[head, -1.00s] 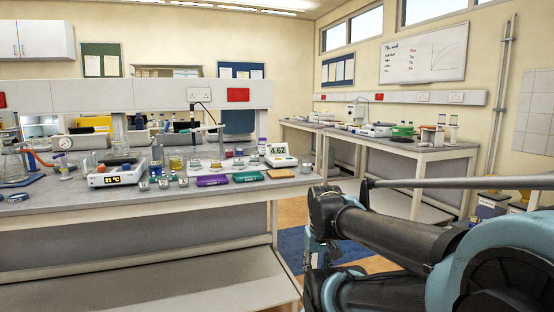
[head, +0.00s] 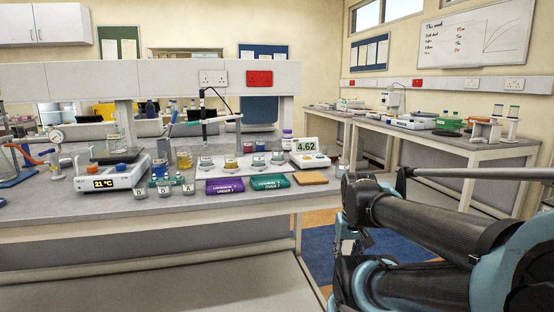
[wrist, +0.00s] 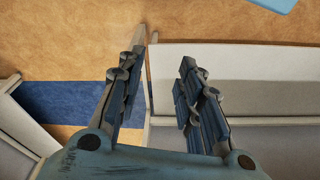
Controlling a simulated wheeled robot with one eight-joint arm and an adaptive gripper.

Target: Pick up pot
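Several small lidded pots stand on the near bench (head: 90,212). Three grey-lidded ones, including this small pot (head: 165,189), sit near the front edge. Others, such as this pot with yellowish contents (head: 231,164), stand in a row behind on a pale strip (head: 215,174). I cannot tell which pot the task means. My gripper (wrist: 163,60) is open and empty in the wrist view, with floor and a pale bench part beneath. In the head view it is low, right of the bench, partly hidden by my arm. No pot shows in the wrist view.
A purple block (head: 225,187), a green block (head: 270,182) and a brown pad (head: 310,177) lie near the bench front. A meter reading 4.62 (head: 308,155) and a device reading 21 °C (head: 110,178) stand nearby. A second bench (head: 480,148) is at the right.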

